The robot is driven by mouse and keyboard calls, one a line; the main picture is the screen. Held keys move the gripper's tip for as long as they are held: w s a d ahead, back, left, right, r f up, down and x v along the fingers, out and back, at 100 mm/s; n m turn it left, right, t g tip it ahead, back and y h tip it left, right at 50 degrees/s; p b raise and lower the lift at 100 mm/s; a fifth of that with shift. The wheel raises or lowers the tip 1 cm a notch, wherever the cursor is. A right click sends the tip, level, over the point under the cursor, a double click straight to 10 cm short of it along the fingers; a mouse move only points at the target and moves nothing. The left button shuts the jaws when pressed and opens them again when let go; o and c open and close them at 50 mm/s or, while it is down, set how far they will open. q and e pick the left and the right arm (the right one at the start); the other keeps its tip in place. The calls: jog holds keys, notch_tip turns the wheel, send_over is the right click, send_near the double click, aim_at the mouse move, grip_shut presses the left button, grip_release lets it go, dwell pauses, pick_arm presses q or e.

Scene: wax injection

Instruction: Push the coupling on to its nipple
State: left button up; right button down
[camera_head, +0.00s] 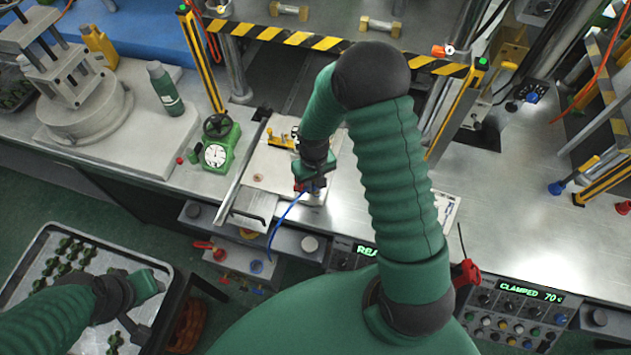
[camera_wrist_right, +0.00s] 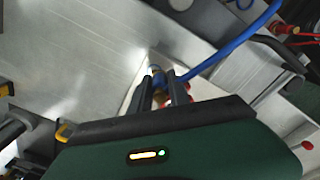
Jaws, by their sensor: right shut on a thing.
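My right gripper (camera_head: 310,190) reaches down over a light plate at the middle of the bench. In the right wrist view its two dark fingers (camera_wrist_right: 160,90) are shut on the coupling (camera_wrist_right: 157,72), a small piece with brass and blue parts. A blue hose (camera_head: 283,226) hangs from the gripper toward the bench front; the hose (camera_wrist_right: 232,46) also shows in the wrist view. The nipple cannot be made out, so I cannot tell whether the coupling touches it. My left gripper (camera_head: 146,300) is at the lower left, over the tray's right edge, and its jaw opening is unclear.
A green unit with a dial gauge (camera_head: 215,155) stands left of the light plate (camera_head: 258,174). Yellow-black striped posts (camera_head: 200,60) flank the press. A tray (camera_head: 40,240) of small dark-green parts is at lower left. Control panels (camera_head: 525,300) line the bench front at right.

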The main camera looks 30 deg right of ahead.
jog(key=shift+d+f, duration=0.15)
jog(key=shift+d, duration=0.55)
jog(key=shift+a, duration=0.65)
jog(key=shift+d, duration=0.95)
pick_arm(q)
jog(key=shift+d+r, duration=0.4)
jog(key=shift+d, duration=0.2)
jog(key=shift+a, duration=0.2)
pick_arm(e)
jog(key=shift+a, duration=0.2)
pick_arm(q)
jog(key=shift+d+f, duration=0.15)
jog(key=shift+f, duration=0.15)
pick_arm(e)
jog(key=shift+d+f, duration=0.15)
jog(key=shift+f, duration=0.25)
